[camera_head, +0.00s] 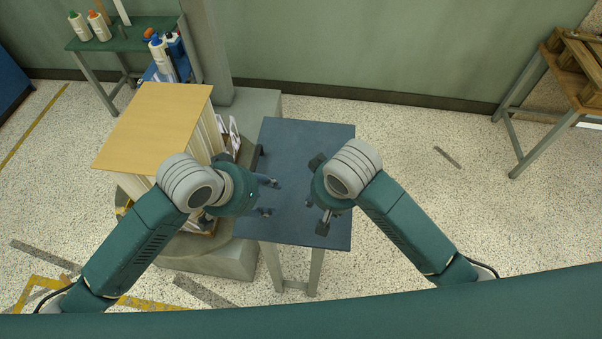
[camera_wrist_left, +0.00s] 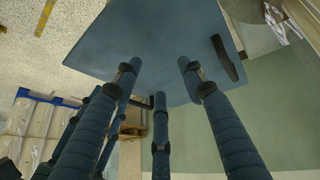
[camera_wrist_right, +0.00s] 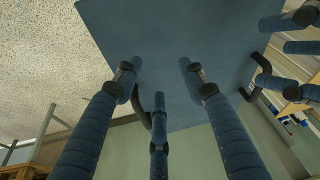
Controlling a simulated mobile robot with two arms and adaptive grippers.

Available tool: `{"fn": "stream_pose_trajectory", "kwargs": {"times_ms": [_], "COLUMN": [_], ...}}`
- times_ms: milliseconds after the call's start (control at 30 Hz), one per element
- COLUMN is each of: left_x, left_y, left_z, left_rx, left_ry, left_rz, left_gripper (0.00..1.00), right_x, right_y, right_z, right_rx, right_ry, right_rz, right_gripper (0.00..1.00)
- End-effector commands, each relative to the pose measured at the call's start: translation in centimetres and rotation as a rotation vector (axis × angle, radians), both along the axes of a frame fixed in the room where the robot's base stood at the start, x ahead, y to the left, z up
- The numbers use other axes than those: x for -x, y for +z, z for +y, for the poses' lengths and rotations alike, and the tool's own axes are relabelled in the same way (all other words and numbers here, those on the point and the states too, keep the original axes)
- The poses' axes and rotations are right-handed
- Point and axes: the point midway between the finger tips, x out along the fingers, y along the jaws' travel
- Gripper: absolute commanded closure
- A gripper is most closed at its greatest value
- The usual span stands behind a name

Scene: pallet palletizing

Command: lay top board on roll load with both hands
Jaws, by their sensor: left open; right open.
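A flat tan board (camera_head: 158,125) lies on top of the roll load (camera_head: 212,138), a stack of white upright rolls at the left of the head view. The board appears level; its near right part is partly hidden by my left arm. My left gripper (camera_head: 268,197) is open and empty over the blue table (camera_head: 310,137), to the right of the load. My right gripper (camera_head: 316,194) is open and empty over the same table, facing the left one. In the left wrist view (camera_wrist_left: 158,70) and the right wrist view (camera_wrist_right: 158,70), the fingers are spread with nothing between them.
The blue tabletop shows bare. A dark bracket (camera_wrist_left: 226,58) is at its edge. A green side table (camera_head: 125,38) with bottles stands behind the load. A rack with wooden pieces (camera_head: 578,62) stands far right. The speckled floor (camera_head: 450,190) on the right is mostly clear.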

Motion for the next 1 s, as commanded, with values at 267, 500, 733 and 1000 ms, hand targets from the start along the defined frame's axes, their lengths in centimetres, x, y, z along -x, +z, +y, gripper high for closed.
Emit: {"fn": "stream_pose_trajectory", "kwargs": {"times_ms": [267,500,733,1000], "left_x": [-7.3,-8.7,-8.7,-9.5], "left_y": [2.6,3.4,3.4,1.0], "left_z": [4.6,6.0,6.0,5.3], "left_rx": [-0.051,-0.052,-0.052,-0.052], "left_ry": [0.135,0.191,0.189,0.189], "left_rz": [0.067,0.089,0.088,0.091], "left_gripper": [0.59,0.59,0.59,0.59], "right_x": [-8.2,-9.7,-9.7,-10.5], "right_y": [4.5,5.8,5.8,3.4], "right_z": [-4.6,-6.1,-6.1,-6.9], "right_rx": [0.195,0.237,0.234,0.237], "right_ry": [-0.22,-0.292,-0.29,-0.292], "right_rz": [-0.053,-0.07,-0.071,-0.068], "right_gripper": [0.59,0.59,0.59,0.59]}}
